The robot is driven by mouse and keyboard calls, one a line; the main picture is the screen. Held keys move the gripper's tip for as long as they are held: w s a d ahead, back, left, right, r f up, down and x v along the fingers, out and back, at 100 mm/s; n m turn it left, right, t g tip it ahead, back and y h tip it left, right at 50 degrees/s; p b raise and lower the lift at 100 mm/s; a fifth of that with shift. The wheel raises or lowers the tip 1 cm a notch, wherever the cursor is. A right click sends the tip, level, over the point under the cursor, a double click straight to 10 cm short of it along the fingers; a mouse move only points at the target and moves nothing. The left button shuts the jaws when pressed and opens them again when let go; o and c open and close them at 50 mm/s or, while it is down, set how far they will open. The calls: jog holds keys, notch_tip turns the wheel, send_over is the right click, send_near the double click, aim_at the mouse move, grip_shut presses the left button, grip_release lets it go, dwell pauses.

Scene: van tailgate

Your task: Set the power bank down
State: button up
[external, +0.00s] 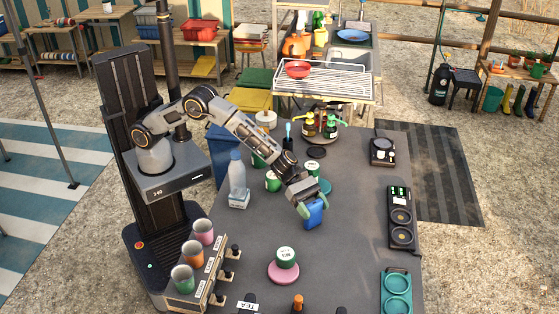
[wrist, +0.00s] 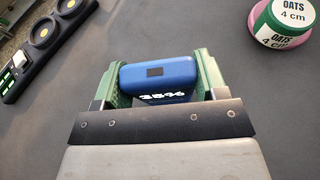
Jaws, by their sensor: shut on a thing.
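The power bank is a blue block with rounded edges. It shows in the external view (external: 314,216) near the middle of the grey table (external: 340,262). In the wrist view the power bank (wrist: 160,72) has a small dark screen and white "38%" lettering. My gripper (external: 308,205) is shut on it, with one green finger on each side; the fingers also show in the wrist view (wrist: 160,80). I cannot tell whether its lower end touches the table. Its far side is hidden.
A green-and-white OATS tin (external: 287,257) stands on a pink disc (external: 283,272) in front. A black charging tray (external: 402,235) with round pads lies at the right, above a teal two-ring tray (external: 396,296). A bottle (external: 237,180) stands left.

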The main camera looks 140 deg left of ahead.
jog(key=o, duration=1)
jog(key=shift+o, duration=0.2)
jog(key=shift+r+p, duration=0.3)
jog(key=shift+p, duration=0.15)
jog(key=b+v, duration=0.2)
jog(key=v, duration=1)
jog(key=shift+f, duration=0.1)
